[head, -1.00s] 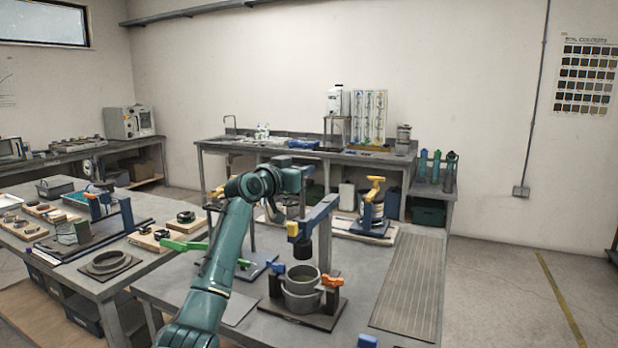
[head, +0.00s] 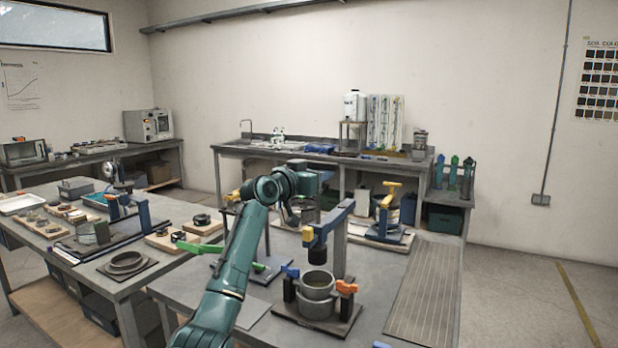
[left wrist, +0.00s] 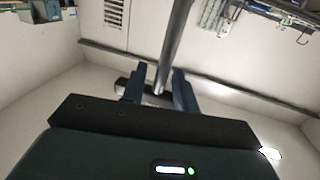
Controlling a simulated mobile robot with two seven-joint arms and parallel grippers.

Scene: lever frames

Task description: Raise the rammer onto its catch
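The rammer (head: 318,256), a dark block under a blue bracket arm (head: 331,221), hangs above a grey mould (head: 317,286). The mould stands on a dark base plate between a blue clamp and an orange clamp. A yellow part (head: 308,236) sits at the bracket's front end; I cannot tell whether it is the catch. My right gripper is not in view.
A green lever (head: 200,248) sticks out left of my arm. Another stand with a yellow handle (head: 391,190) is behind the mould. A ribbed mat (head: 425,290) lies clear at the right. A second table (head: 40,258) with several small parts stands left.

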